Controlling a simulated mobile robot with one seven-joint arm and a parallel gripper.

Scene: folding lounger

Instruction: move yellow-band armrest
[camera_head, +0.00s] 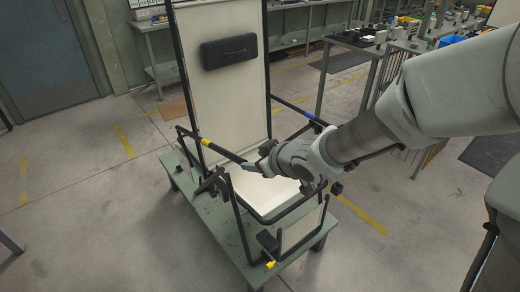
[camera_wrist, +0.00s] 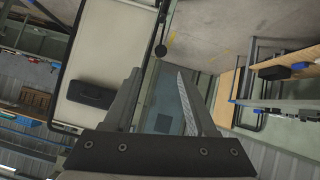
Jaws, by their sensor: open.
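The yellow-band armrest (camera_head: 222,151) is a dark bar with a yellow band (camera_head: 206,143) on the left side of the folding lounger (camera_head: 229,100). It slopes down to the right in the head view, toward my gripper (camera_head: 252,165). My gripper is at the bar's lower right end; whether they touch is unclear. In the wrist view my gripper (camera_wrist: 158,85) is open, its two fingers apart. A dark bar with a round knob (camera_wrist: 161,50) runs up from between the fingers; I cannot tell surely which lounger part it is.
The lounger stands on a green bench (camera_head: 187,184). A blue-band armrest (camera_head: 292,107) is on its far right side. A dark headrest pad (camera_head: 229,51) is on the upright back. A yellow-tipped lever (camera_head: 270,264) sticks out at the front. Open floor (camera_head: 75,180) lies to the left.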

